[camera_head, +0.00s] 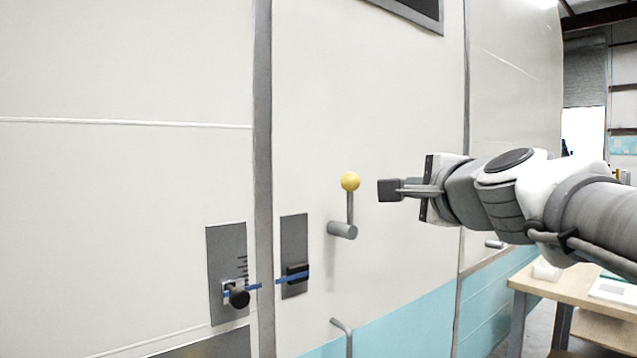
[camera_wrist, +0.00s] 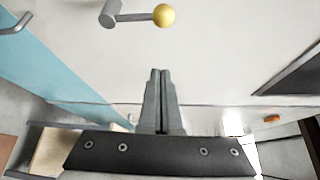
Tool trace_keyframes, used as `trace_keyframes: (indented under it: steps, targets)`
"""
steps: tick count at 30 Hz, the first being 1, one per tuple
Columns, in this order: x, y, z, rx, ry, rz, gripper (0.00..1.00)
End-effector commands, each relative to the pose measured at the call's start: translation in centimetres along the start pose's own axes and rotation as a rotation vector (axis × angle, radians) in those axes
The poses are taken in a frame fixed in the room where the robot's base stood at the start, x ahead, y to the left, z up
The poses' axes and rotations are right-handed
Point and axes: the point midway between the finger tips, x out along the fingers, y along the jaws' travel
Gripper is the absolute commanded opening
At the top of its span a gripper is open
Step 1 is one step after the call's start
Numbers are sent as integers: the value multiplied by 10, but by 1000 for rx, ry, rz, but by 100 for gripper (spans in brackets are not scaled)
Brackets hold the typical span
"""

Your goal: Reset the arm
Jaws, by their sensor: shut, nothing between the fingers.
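My gripper (camera_head: 388,190) is at the end of my arm, which reaches in from the right in the head view. Its fingers are shut with nothing between them. In the wrist view my gripper (camera_wrist: 160,72) shows its two fingers together, pointing at the pale wall. Just left of the fingertips in the head view is a yellow ball knob (camera_head: 350,181) on a grey lever, which stands upright from a grey pivot (camera_head: 342,230). The knob also shows in the wrist view (camera_wrist: 162,15), beyond the fingertips. The gripper and knob appear apart.
The white and blue camper wall (camera_head: 370,90) fills most of the view. A latch plate with a black knob (camera_head: 239,297) and blue strip sits lower left. A grey handle (camera_head: 345,335) juts out below. A wooden table (camera_head: 565,285) stands at the right under my arm.

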Motion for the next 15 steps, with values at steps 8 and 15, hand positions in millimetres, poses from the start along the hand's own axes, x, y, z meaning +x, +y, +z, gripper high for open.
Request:
trace_keyframes:
  steps: [8,15]
  targets:
    - [-3,0,0,0,0,0,0]
    - [-7,15,7,-73,-23,38,0]
